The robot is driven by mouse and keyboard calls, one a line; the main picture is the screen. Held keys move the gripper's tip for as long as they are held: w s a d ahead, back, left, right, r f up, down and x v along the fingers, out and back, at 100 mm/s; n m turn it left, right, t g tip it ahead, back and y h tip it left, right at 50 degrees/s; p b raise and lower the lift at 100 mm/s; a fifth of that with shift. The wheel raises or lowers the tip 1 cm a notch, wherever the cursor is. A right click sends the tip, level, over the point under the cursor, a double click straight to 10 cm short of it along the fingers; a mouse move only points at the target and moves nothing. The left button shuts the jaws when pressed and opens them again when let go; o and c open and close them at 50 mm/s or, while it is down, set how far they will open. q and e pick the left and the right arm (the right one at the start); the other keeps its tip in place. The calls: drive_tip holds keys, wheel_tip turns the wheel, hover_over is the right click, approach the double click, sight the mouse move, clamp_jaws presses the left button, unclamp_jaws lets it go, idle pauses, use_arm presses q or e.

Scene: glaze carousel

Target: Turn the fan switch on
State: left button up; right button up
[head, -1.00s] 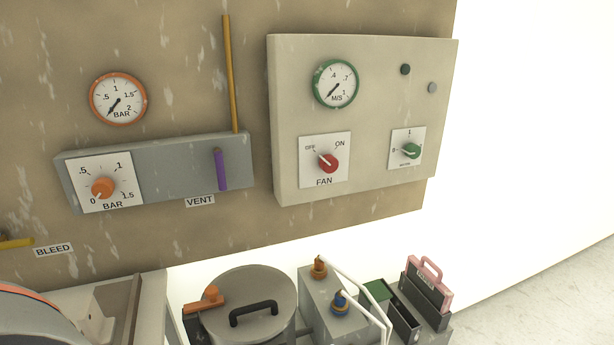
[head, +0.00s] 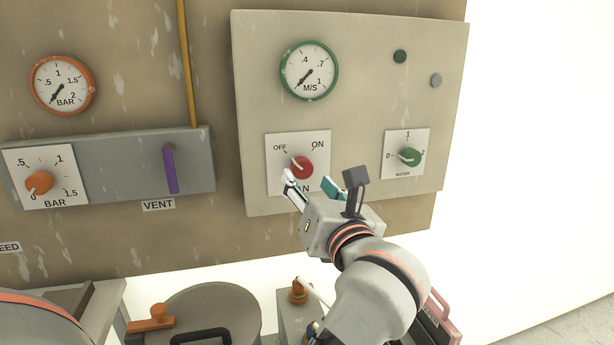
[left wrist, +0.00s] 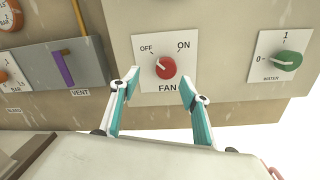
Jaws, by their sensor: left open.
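The fan switch is a red knob (head: 302,167) on a white plate marked OFF and ON, on the beige panel (head: 255,100). Its white pointer is turned to the upper left, toward OFF. It also shows in the left wrist view (left wrist: 166,68). My left gripper (head: 308,180) is just in front of and below the knob. In the left wrist view its two teal fingers (left wrist: 157,88) are spread apart, one on each side below the knob, with nothing between them. I cannot tell how far they are from the plate. My right gripper is not in view.
A green water knob (head: 410,157) is to the right on the same panel, and a green-rimmed gauge (head: 309,71) is above. Left are a purple vent lever (head: 170,170) and an orange knob (head: 40,183). A lidded pot (head: 215,305) stands below.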

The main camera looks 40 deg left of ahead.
sight(304, 170)
use_arm(q)
drive_tip(key=shift+h, duration=0.3)
drive_tip(key=x, duration=0.7)
drive_tip(key=shift+w+f+b, duration=0.1)
drive_tip(key=shift+w+b, duration=0.25)
drive_tip(key=shift+w, duration=0.25)
drive_tip(key=shift+d, duration=0.1)
drive_tip(key=c, duration=1.1)
